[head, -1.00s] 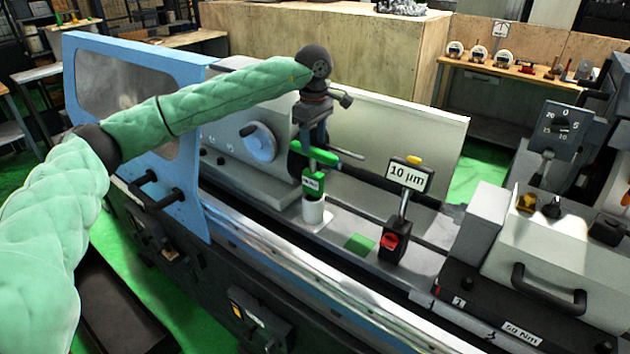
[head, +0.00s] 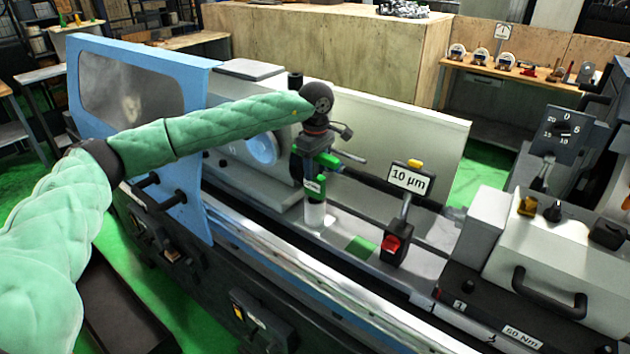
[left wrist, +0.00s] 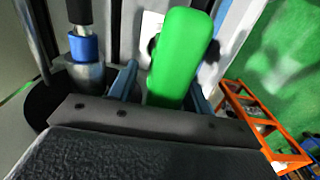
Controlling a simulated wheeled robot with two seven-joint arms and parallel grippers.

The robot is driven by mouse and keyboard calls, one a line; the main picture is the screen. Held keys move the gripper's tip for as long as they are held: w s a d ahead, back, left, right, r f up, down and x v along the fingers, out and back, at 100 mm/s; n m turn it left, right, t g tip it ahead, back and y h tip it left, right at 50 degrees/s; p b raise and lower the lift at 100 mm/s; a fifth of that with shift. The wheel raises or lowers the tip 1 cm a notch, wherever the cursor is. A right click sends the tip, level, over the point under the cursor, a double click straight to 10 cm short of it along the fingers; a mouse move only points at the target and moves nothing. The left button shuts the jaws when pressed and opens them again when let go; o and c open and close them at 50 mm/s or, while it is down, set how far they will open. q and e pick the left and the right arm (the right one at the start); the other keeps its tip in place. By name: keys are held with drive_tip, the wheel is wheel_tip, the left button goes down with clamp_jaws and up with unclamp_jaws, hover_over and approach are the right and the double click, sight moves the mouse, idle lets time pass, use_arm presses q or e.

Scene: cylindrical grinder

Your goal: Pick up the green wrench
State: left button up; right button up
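The green wrench (head: 315,188) stands upright in a white cup-like holder (head: 314,214) on the machine bed. It has a green grip with a small label and a green crosspiece at its top. My left gripper (head: 314,160) points down over the wrench's top and partly hides it. In the left wrist view the green part (left wrist: 178,55) lies between the two blue-grey fingers of my left gripper (left wrist: 163,90). A gap shows beside the left finger, so the gripper looks open around it. Contact at the right finger is unclear. My right gripper is not in view.
A stand with a "10 µm" sign (head: 408,179) is right of the wrench, near a green square (head: 361,246). A blue door (head: 140,110) is at left, a pale back panel (head: 420,140) behind. A grey unit with a black handle (head: 548,292) is at right.

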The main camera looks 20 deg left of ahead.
use_arm(q)
drive_tip(key=shift+r, duration=0.1)
clamp_jaws()
